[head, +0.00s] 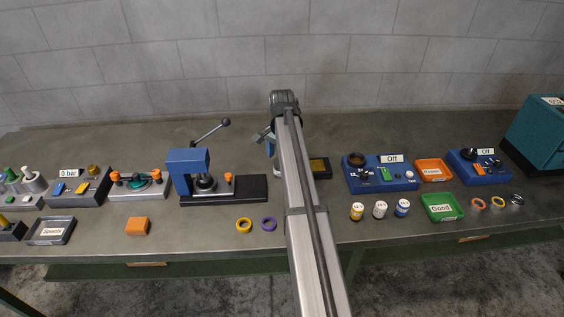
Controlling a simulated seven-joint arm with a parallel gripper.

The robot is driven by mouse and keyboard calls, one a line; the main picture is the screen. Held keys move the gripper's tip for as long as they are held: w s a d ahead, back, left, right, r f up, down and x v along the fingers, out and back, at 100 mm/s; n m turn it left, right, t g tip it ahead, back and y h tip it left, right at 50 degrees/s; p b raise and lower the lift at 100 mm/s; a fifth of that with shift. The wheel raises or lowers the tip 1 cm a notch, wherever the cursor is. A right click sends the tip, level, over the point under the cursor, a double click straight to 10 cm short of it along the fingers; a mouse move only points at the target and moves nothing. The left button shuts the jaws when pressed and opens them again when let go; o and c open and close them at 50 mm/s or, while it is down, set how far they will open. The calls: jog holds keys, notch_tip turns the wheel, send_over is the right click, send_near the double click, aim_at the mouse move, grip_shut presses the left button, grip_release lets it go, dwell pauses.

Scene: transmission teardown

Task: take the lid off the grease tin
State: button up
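No grease tin or lid can be made out for certain in the head view. My arm crosses the middle of the picture and hides part of the bench behind it. My gripper (266,137) is at the far end of the arm, mostly behind it, with only a small blue-grey part showing on the left. Its fingertips and anything between them cannot be made out. A pale, narrow shape (276,170) shows beside the arm just below; I cannot tell what it is.
A blue press (188,172) on a black base stands left of my arm. A dark tray (319,167) is partly hidden right of it. Yellow (244,225) and purple (269,224) rings lie in front. Several small labelled jars (380,209) and a blue tester (379,174) stand to the right.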

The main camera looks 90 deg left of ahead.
jog(key=c, duration=1.1)
